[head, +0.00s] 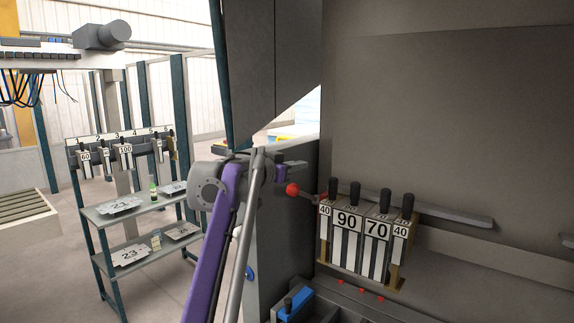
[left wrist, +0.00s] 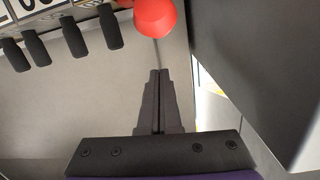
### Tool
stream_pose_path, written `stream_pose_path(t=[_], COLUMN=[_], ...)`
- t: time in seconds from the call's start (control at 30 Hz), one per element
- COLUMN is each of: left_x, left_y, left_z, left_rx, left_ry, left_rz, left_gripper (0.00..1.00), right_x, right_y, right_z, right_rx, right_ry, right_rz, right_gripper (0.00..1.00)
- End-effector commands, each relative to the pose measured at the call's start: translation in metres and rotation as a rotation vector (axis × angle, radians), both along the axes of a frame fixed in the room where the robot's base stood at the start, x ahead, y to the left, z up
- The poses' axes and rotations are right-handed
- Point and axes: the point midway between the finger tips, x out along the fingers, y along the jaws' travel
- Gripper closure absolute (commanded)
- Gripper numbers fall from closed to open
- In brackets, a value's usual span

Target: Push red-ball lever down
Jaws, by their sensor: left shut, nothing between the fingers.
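The red ball (head: 292,189) is the end of a thin lever that runs right toward the tool block. In the head view my left gripper (head: 300,164) is just above the ball, its fingers pointing right. In the left wrist view the red ball (left wrist: 155,17) is beyond the tips of my left gripper (left wrist: 159,72). The fingers are closed together with nothing between them. A gap shows between tips and ball in that view. My right gripper is in neither view.
A row of numbered tools with black handles (head: 348,222) stands right of the lever. A grey machine wall (head: 440,100) rises behind. A blue-handled box (head: 295,303) sits below. A shelf rack (head: 135,207) stands at left beyond open floor.

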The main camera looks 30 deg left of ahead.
Motion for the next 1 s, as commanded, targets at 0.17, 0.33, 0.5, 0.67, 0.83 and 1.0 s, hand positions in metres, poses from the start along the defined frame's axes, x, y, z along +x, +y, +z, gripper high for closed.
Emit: stream_pose_path(t=[0.17,0.33,0.5,0.67,0.83,1.0], left_x=[-0.013,-0.018,-0.019,-0.019,-0.02,-0.024], left_y=[0.005,0.006,0.006,0.006,0.006,0.007], left_z=[-0.025,-0.034,-0.035,-0.034,-0.037,-0.044], left_rx=[0.001,0.001,0.001,0.001,0.001,-0.003], left_ry=[0.002,0.001,0.001,0.001,-0.008,-0.047], left_rz=[0.003,0.002,0.002,0.002,0.002,0.003], left_gripper=[1.0,1.0,1.0,1.0,1.0,1.0], right_x=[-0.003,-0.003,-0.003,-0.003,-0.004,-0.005], right_y=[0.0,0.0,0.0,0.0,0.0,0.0], right_z=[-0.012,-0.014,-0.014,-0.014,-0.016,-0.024], right_rx=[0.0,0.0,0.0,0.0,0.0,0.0], right_ry=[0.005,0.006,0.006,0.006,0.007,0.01], right_rz=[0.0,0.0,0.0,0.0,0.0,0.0], right_gripper=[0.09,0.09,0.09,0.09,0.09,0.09])
